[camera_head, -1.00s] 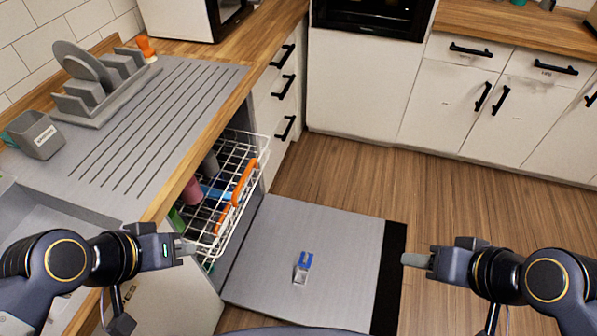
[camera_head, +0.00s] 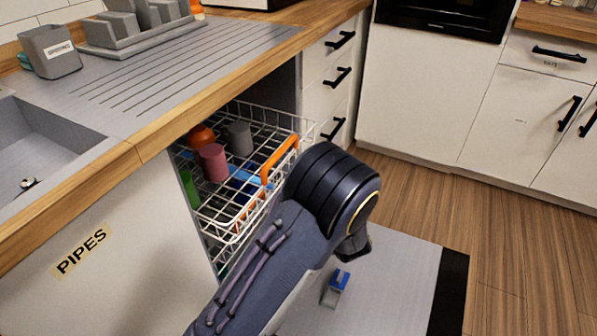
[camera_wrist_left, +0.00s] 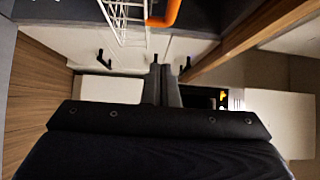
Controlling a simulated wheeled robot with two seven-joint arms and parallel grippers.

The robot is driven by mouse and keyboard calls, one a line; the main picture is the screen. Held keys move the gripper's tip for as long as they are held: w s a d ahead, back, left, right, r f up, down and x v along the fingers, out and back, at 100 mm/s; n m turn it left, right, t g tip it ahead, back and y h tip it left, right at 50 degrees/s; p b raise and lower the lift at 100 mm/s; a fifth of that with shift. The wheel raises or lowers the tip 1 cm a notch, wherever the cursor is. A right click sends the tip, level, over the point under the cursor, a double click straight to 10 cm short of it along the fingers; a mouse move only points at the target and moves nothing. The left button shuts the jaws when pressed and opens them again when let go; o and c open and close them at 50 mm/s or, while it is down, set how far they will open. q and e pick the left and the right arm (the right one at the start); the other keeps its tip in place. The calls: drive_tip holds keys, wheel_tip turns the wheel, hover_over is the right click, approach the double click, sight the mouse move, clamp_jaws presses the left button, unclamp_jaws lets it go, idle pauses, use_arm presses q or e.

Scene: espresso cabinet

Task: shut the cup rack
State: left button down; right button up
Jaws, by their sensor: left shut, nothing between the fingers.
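The cup rack (camera_head: 222,217) is a white wire basket, pulled out of the cabinet under the counter. It has an orange handle (camera_head: 281,158) on its front and holds a pink cup (camera_head: 214,162), a grey cup (camera_head: 239,136) and other coloured items. My left arm rises in front of the rack in the head view and covers part of its front; its gripper is hidden there. In the left wrist view my left gripper (camera_wrist_left: 162,84) is shut and empty. The orange handle (camera_wrist_left: 166,12) and white wires show at that view's top, apart from the fingertips. My right gripper is out of view.
The appliance door (camera_head: 390,275) lies folded down over the floor, with a small blue and grey object (camera_head: 337,287) on it. The wooden counter edge (camera_head: 200,88) runs above the rack. Drawers with black handles (camera_head: 337,76) stand behind it. Wooden floor (camera_head: 520,260) is clear at right.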

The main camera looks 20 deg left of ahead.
use_arm(q)
drive_tip(key=w+a+r+m+y+b, duration=0.1)
drive_tip(key=w+a+b, duration=0.4)
drive_tip(key=w+a, duration=0.2)
drive_tip(key=shift+a+t+y, duration=0.3)
drive_tip(key=shift+a+t, duration=0.1)
drive_tip(key=shift+a, duration=0.8)
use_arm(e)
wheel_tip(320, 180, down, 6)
use_arm(q)
drive_tip(key=shift+w, duration=0.1)
